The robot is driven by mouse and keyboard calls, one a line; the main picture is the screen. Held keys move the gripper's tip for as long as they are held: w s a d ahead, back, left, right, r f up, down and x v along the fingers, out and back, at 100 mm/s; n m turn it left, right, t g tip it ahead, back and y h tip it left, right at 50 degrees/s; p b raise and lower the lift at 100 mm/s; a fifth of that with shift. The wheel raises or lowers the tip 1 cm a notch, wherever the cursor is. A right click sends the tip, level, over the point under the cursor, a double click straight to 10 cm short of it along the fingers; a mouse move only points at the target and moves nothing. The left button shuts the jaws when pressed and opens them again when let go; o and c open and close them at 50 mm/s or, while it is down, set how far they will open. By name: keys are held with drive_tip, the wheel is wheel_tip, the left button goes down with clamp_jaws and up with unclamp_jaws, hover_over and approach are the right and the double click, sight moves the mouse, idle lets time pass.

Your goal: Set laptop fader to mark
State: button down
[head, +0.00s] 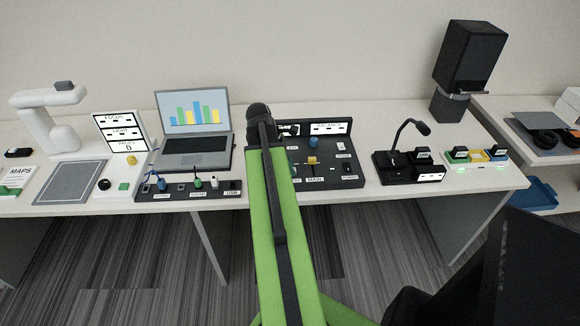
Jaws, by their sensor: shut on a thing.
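A dark control console (340,170) stands on the white bench, right of the laptop. It carries a blue knob (314,142), a yellow cap (311,161) and small labels, one reading MAIN and one reading BALANCE on the raised back panel. My green arm reaches up across the console's left part and hides it. The fingers of my gripper are hidden behind the arm, so what they touch does not show. No fader labelled for the laptop and no mark can be made out. The open laptop (195,150) shows a bar chart.
A strip of connectors (190,190) lies in front of the laptop. A gooseneck microphone (405,145) and a lit button box (475,155) stand to the right. A tall black speaker (468,60) stands behind. A white desk lamp-like stand (42,115) is at left.

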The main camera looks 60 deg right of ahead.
idle(0.6)
drive_tip(key=w+d, duration=0.1)
drive_tip(key=d, duration=0.1)
drive_tip(key=w+d, duration=0.2)
drive_tip(key=shift+d, duration=0.1)
drive_tip(key=c, duration=1.3)
unclamp_jaws()
drive_tip(key=p+v, duration=1.6)
drive_tip(key=v, duration=0.1)
drive_tip(key=shift+s+r, duration=0.1)
drive_tip(key=shift+r, duration=0.15)
